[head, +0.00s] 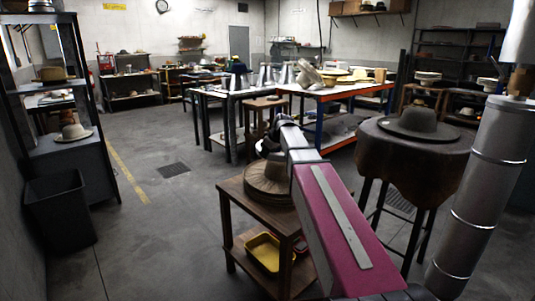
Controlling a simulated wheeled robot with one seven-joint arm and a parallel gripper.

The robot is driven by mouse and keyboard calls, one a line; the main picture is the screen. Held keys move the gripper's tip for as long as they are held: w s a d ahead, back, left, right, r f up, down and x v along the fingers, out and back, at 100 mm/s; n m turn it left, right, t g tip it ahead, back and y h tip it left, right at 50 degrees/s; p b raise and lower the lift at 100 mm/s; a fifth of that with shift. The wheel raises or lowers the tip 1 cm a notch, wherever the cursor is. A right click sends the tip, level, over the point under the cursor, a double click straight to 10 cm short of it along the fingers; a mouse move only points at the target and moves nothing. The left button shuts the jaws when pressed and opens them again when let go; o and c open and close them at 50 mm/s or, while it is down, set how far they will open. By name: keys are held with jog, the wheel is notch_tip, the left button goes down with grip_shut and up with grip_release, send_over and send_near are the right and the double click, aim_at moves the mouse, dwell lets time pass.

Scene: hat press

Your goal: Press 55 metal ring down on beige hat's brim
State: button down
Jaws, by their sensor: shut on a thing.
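A wide-brimmed beige hat (266,186) lies on a small wooden table in the middle of the head view. My pink and grey arm reaches forward from the lower right and covers the hat's right side. My gripper (269,154) is small and partly hidden by my arm, just above or at the hat's crown. It is shut on the metal ring, but the ring's outline is too small and dark to make out. I cannot tell whether the ring touches the brim.
The wooden table (232,190) has a yellow tray (262,252) on its lower shelf. A round stand (405,155) with a grey hat (420,122) is at right. A dark bin (60,212) and shelf rack are at left. The floor between rack and table is clear.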

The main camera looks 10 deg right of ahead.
send_over(264, 182)
jog(key=s+d, duration=0.1)
jog(key=shift+s+d+f, duration=0.1)
jog(key=shift+f, duration=2.35)
jog(key=shift+d+f, duration=0.1)
jog(key=shift+f, duration=2.3)
jog(key=shift+f, duration=1.4)
dwell(1.5)
